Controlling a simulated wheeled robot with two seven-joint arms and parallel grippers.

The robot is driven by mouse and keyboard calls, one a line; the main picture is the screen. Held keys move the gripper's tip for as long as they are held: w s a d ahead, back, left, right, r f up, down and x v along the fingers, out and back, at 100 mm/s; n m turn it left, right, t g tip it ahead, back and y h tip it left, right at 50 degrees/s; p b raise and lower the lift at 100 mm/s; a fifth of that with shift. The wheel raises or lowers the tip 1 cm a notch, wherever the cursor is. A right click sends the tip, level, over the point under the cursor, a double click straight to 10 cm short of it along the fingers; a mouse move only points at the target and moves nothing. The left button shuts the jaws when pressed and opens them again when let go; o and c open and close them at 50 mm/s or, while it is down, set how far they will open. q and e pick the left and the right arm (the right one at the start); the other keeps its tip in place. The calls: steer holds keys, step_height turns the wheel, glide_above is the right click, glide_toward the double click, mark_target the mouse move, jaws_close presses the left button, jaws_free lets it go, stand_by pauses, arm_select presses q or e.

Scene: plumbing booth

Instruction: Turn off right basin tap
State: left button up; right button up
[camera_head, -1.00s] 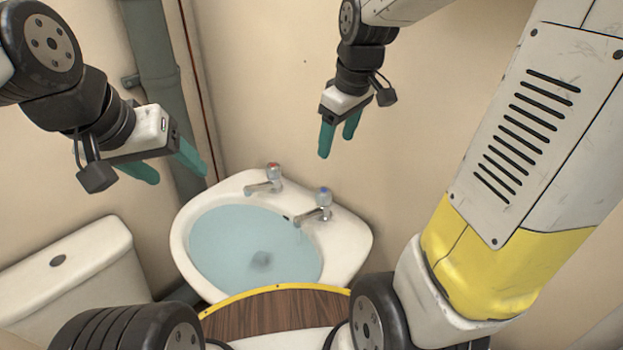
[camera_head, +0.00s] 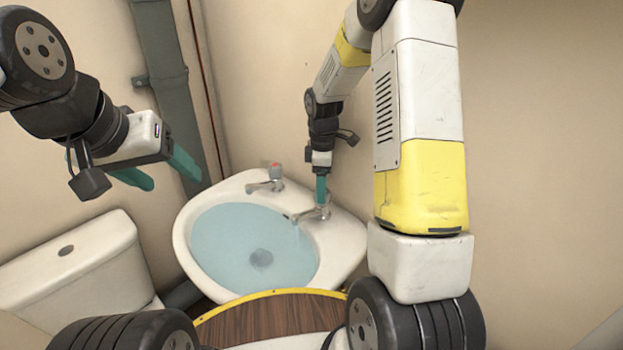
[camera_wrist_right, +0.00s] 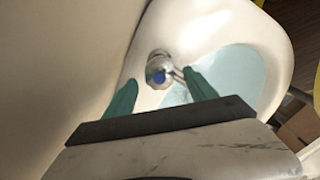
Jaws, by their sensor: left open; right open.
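The right basin tap (camera_head: 313,212) is chrome and stands on the back right rim of the white basin (camera_head: 345,243). In the head view my right gripper (camera_head: 321,190) points down over it and hides its top. In the right wrist view the tap's blue-marked head (camera_wrist_right: 158,76) shows between and beyond the open teal fingers (camera_wrist_right: 160,95). I cannot tell whether a finger touches it. A thin stream seems to fall from its spout into the water (camera_head: 235,240). The left tap (camera_head: 267,178) has a red mark. My left gripper (camera_head: 160,172) is open and empty, left of the basin.
A white toilet cistern (camera_head: 75,262) stands left of the basin. The beige wall (camera_head: 265,80) is close behind the taps. A wooden surface with a yellow edge (camera_head: 270,318) lies in front of the basin.

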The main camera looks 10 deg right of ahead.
steer(key=shift+f, duration=1.15)
steer(key=shift+c, duration=0.3)
steer(key=c, duration=1.3)
